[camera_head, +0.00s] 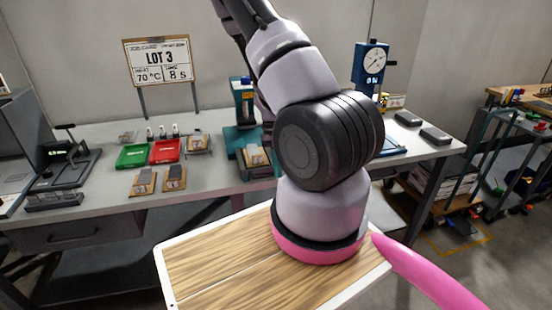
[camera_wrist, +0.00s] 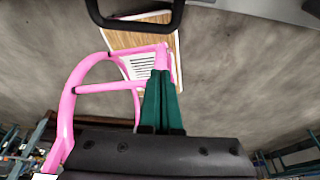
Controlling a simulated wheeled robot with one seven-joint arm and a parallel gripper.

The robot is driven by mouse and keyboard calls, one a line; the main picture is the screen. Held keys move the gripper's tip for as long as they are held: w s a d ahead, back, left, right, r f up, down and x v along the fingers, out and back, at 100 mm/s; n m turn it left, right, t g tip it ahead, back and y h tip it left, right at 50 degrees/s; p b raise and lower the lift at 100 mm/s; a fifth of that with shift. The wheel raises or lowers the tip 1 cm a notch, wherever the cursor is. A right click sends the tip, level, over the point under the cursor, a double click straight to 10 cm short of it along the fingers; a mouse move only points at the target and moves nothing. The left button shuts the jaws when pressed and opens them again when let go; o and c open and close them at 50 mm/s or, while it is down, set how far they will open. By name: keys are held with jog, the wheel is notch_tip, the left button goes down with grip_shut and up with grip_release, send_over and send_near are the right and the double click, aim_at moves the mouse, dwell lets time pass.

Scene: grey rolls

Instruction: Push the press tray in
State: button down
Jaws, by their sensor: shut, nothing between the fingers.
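The press (camera_head: 243,103) stands on the bench behind my arm, with a teal base and a dark upper part. Its tray (camera_head: 262,171) is at the front of the base, toward me, and carries a wood-coloured block with a grey top (camera_head: 254,155). My arm covers the right side of the press and tray. My gripper does not show in the head view. In the wrist view my gripper (camera_wrist: 162,75) has its green fingers together and empty. Neither press nor tray can be made out there, so its distance from the tray cannot be told.
Green (camera_head: 132,155) and red (camera_head: 166,151) trays and small blocks (camera_head: 144,181) lie left of the press. A blue dial gauge stand (camera_head: 371,66) and grey cases (camera_head: 435,136) are to the right. A dark bar-shaped handle (camera_wrist: 135,22) shows in the wrist view.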

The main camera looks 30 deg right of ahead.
aim_at(267, 157)
jog(key=w+f, duration=0.2)
jog(key=f, duration=0.1)
jog(key=shift+w+d, duration=0.3)
dwell(0.3)
jog(key=w+d, duration=0.1)
jog(key=w, duration=0.3)
jog(key=w+d, duration=0.1)
jog(key=w, duration=0.3)
jog(key=w+d, duration=0.1)
jog(key=w, duration=0.3)
jog(key=shift+w+d, duration=0.3)
jog(key=shift+d, duration=0.05)
jog(key=shift+s, duration=0.1)
